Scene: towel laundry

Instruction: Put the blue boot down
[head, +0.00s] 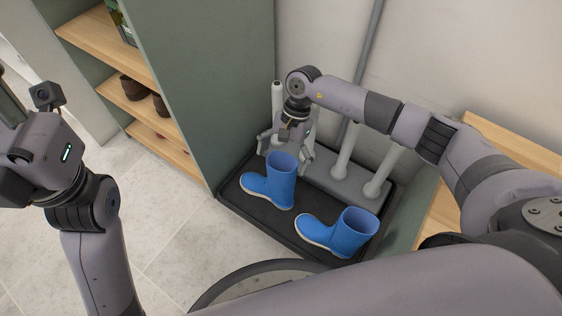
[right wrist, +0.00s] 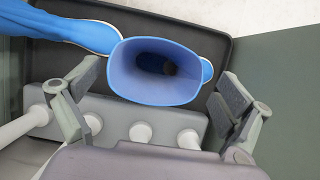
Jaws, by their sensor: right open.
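Two blue boots stand upright on a black tray (head: 231,200). The rear boot (head: 272,182) is by my right gripper (head: 287,157), and the front boot (head: 340,232) stands to its right; both toes point left. My right gripper is open, its fingers spread on either side of the rear boot's shaft. In the right wrist view, the rear boot's opening (right wrist: 155,72) lies between the spread fingers, with a gap on each side. The front boot (right wrist: 75,27) shows at upper left. My left arm is at the left; its fingers are out of frame.
A grey rack with upright pegs (head: 346,152) stands behind the boots. A green cabinet panel (head: 226,85) rises left of the tray, with wooden shelves (head: 110,55) and brown shoes (head: 133,88) beyond it. The tiled floor (head: 165,215) at the left is clear.

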